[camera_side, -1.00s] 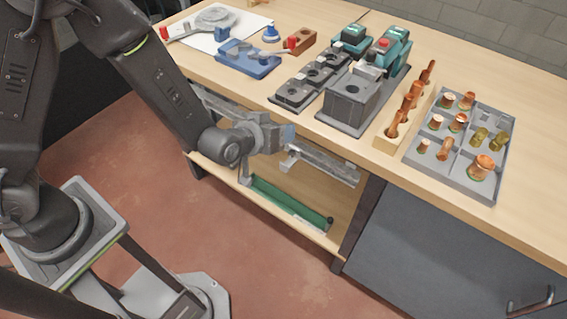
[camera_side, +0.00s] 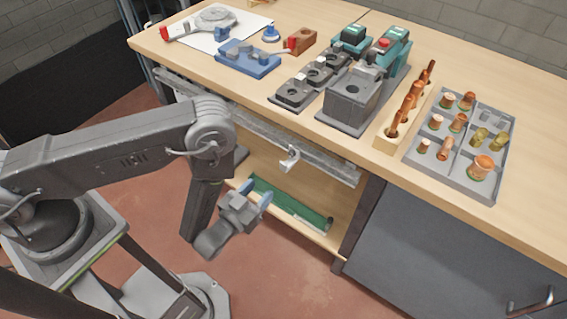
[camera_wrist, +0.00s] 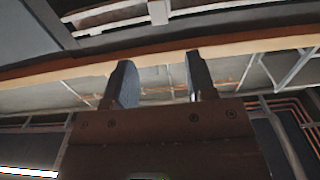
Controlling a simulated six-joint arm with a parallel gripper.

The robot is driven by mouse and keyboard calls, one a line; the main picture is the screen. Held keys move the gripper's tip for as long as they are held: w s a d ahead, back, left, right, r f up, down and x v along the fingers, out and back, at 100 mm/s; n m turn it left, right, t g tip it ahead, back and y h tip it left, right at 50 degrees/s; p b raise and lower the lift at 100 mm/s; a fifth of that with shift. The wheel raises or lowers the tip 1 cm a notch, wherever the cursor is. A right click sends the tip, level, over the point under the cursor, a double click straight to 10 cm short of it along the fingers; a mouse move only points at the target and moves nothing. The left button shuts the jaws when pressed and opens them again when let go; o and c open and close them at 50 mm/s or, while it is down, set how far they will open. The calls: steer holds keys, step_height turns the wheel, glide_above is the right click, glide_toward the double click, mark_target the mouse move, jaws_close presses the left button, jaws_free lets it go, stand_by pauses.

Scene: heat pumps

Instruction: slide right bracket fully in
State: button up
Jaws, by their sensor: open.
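A small light-grey bracket (camera_side: 289,158) hangs at the front of the metal rail (camera_side: 325,167) under the bench's front edge. A pale upright piece, maybe the same bracket, shows at the top of the wrist view (camera_wrist: 158,12). My gripper (camera_side: 254,194) is open and empty, below and left of the bracket and apart from it. In the wrist view its two fingers (camera_wrist: 160,82) stand apart with nothing between them. My arm hides part of the rail's left portion, so I cannot tell whether another bracket is there.
The wooden bench top (camera_side: 350,185) overhangs the rail. A lower shelf (camera_side: 320,232) carries a green board (camera_side: 290,205). A grey cabinet (camera_side: 440,255) stands at the right. A grey tray of copper fittings (camera_side: 490,150) sits on top. The floor in front is open.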

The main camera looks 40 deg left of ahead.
mark_target(282, 165)
steer(key=w, duration=1.1)
steer(key=shift+w, duration=0.2)
jaws_close()
